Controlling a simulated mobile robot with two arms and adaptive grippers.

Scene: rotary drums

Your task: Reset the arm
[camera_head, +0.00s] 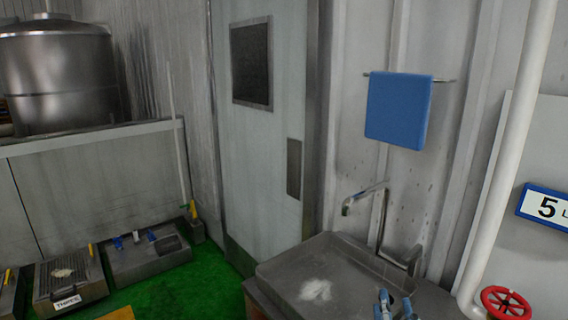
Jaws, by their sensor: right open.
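My right gripper (396,305) shows at the bottom edge, to the right of centre. Only the blue-tipped ends of its two fingers are in view, apart from each other, with nothing visible between them. They appear in front of the grey sink counter (300,262); I cannot tell how far above it they are. The rest of my right arm is below the picture. My left gripper is not in view.
A faucet (382,215) rises behind the counter, under a blue towel (398,108) on a rail. A white pipe (510,150) and red valve wheel (505,303) are at right. A closed door (265,140) and green floor (190,285) lie left. A steel tank (60,80) stands far left.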

